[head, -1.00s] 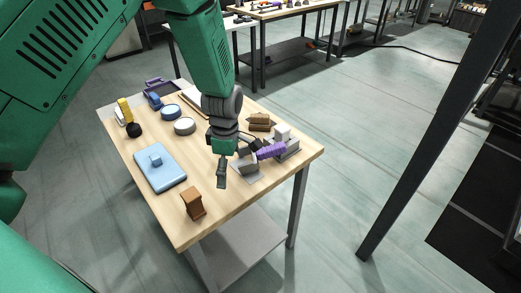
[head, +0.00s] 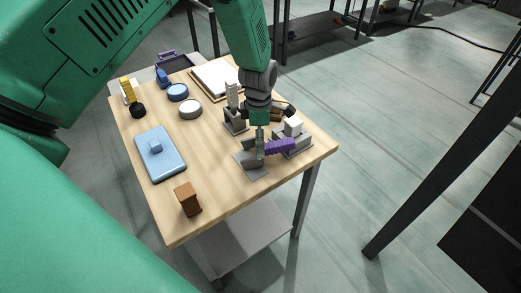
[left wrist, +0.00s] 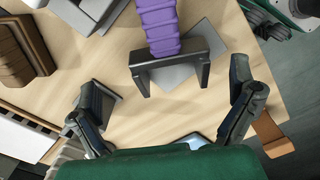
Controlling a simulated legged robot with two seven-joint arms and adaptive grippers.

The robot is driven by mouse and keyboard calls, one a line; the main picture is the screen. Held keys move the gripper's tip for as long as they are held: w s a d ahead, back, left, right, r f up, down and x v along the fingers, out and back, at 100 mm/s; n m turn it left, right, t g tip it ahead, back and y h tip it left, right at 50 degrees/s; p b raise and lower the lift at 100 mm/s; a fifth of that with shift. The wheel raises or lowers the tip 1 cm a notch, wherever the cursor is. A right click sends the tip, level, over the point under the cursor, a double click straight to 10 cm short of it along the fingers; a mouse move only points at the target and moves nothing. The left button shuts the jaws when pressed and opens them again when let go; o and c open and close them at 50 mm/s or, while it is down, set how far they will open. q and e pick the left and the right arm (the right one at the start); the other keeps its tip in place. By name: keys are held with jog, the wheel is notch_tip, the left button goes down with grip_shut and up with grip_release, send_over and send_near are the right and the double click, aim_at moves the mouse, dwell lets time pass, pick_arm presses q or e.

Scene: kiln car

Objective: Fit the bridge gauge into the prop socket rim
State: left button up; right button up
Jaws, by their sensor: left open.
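A purple ribbed handle (head: 279,147) with a dark grey U-shaped bracket at its near end looks like the bridge gauge. In the left wrist view the purple handle (left wrist: 158,25) runs up from the bracket (left wrist: 170,68), which lies over a flat grey plate. My left gripper (head: 260,150) is open above the bracket end. In the left wrist view its fingers (left wrist: 165,115) are spread wide, with the bracket between and ahead of them, apart from both. Grey stands (head: 235,124) and (head: 296,145) hold pale blocks. I cannot tell which part is the prop socket rim. My right gripper is not in view.
A blue slab (head: 160,155), a brown block (head: 187,198), a blue round dish (head: 177,92) and a pale round dish (head: 190,108) stand on the wooden table (head: 220,180). A brown stepped block (left wrist: 20,50) lies left in the left wrist view. The table's front middle is clear.

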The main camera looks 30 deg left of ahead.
pick_arm(q)
jog(key=shift+s+a+f, duration=0.1)
jog(key=shift+a+f, duration=0.05)
jog(key=shift+f, duration=0.1)
jog(key=f, duration=0.4)
jog(key=shift+s+d+f+p, duration=0.1)
jog(key=shift+s+d+p, duration=0.2)
jog(key=shift+d+p, duration=0.1)
jog(key=shift+w+d+f, duration=0.1)
jog(key=shift+d+f, duration=0.05)
jog(key=shift+f, duration=0.05)
jog(key=shift+a, duration=0.25)
jog(key=c, duration=1.3)
